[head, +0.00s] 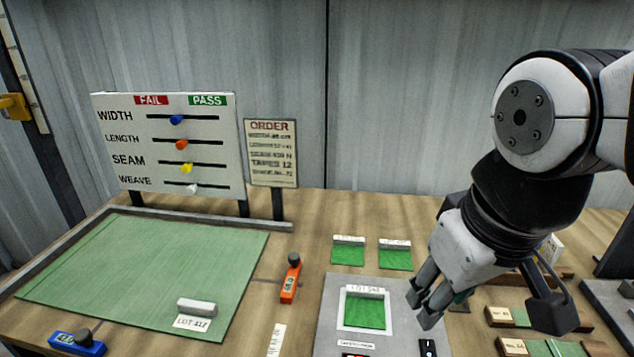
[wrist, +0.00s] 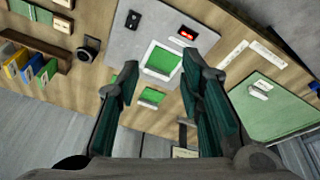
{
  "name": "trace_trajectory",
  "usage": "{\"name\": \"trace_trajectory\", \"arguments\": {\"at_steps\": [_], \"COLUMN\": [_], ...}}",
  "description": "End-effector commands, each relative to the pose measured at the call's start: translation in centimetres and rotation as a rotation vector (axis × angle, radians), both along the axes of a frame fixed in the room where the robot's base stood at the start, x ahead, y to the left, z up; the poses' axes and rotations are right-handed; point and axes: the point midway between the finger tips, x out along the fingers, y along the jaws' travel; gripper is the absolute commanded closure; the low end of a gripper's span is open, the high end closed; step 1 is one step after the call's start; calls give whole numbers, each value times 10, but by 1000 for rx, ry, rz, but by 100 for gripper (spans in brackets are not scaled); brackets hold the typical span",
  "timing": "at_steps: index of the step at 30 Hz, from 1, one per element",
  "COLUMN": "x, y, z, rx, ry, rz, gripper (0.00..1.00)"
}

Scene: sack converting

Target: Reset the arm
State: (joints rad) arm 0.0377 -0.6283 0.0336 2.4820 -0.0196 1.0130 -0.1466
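My gripper (head: 428,303) hangs over the right side of the bench in the head view, just right of the green swatch in the white frame. In the wrist view my gripper (wrist: 168,92) has its two dark green-padded fingers spread apart with nothing between them. The fingers are above the bench and touch nothing that I can see. My arm reaches in from the upper right of the head view and hides part of the bench behind it.
A FAIL/PASS board (head: 168,145) with coloured sliders and an ORDER sign (head: 271,153) stand at the back. A green mat (head: 140,265) bears a grey-white block (head: 197,307). An orange tool (head: 291,279) and blue tool (head: 76,343) lie nearby. A grey plate (head: 335,300) holds the framed swatch (head: 365,311).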

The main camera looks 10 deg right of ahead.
Motion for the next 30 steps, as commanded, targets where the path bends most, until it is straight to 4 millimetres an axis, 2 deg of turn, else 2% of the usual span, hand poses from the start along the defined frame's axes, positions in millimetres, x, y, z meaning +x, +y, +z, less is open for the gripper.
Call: {"name": "trace_trajectory", "arguments": {"at_steps": [3,7,16,24,30], "x": [-19,-28,-29,-31,-29], "y": [1,2,2,2,2], "z": [-3,-5,-5,23,22], "rx": [50,78,81,79,78], "ry": [-33,-45,-46,-91,-94], "rz": [-85,-131,-139,-134,-133], "gripper": [66,66,66,66,66]}}
